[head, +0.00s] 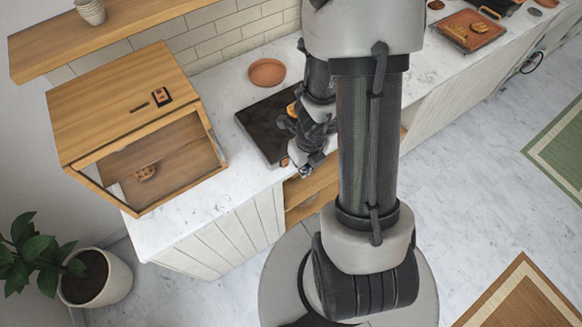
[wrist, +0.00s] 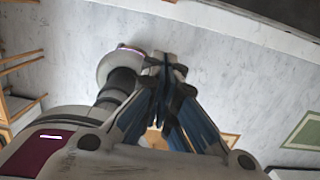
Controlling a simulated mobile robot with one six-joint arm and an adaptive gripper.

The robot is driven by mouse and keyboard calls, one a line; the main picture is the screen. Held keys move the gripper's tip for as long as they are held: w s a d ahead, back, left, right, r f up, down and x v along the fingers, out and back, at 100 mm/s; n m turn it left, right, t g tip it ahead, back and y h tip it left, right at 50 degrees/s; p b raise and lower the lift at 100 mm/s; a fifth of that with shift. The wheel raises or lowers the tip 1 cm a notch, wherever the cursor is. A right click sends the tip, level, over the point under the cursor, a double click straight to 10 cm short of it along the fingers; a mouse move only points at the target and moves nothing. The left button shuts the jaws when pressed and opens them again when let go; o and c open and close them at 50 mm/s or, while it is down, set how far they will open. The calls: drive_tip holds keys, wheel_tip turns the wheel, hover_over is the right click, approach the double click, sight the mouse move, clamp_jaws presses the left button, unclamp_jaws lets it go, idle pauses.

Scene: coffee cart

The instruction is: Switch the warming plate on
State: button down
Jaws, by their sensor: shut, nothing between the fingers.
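The warming plate (head: 262,132) is a flat dark slab on the white marble counter, right of the wooden cabinet. My arm and gripper cover its right part in the head view. An orange-brown item (head: 292,108) shows partly behind my arm on the plate. My gripper (head: 305,172) is at the plate's front right corner, by the counter's front edge, pointing down. In the wrist view my gripper (wrist: 166,62) has its fingers together with nothing between them. I cannot make out a switch or whether the plate is on. Whether the fingertips touch anything cannot be told.
A terracotta dish (head: 267,72) lies behind the plate. A wooden shelf (head: 130,30) runs above the counter. A potted plant (head: 92,277) stands on the floor at the left.

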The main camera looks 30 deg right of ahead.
sight(292, 170)
drive_tip(key=shift+f, duration=0.1)
drive_tip(key=w+f+b, duration=0.1)
drive_tip(key=f+b, duration=0.1)
drive_tip(key=f, duration=0.1)
drive_tip(key=w+f+b, duration=0.2)
drive_tip(key=f, duration=0.1)
drive_tip(key=w+f+b, duration=0.1)
drive_tip(key=f+b, duration=0.1)
drive_tip(key=f, duration=0.1)
drive_tip(key=shift+w+a+f, duration=0.1)
drive_tip(key=shift+w+f, duration=0.15)
drive_tip(key=shift+f, duration=0.15)
drive_tip(key=shift+w+f, duration=0.15)
drive_tip(key=shift+w, duration=0.2)
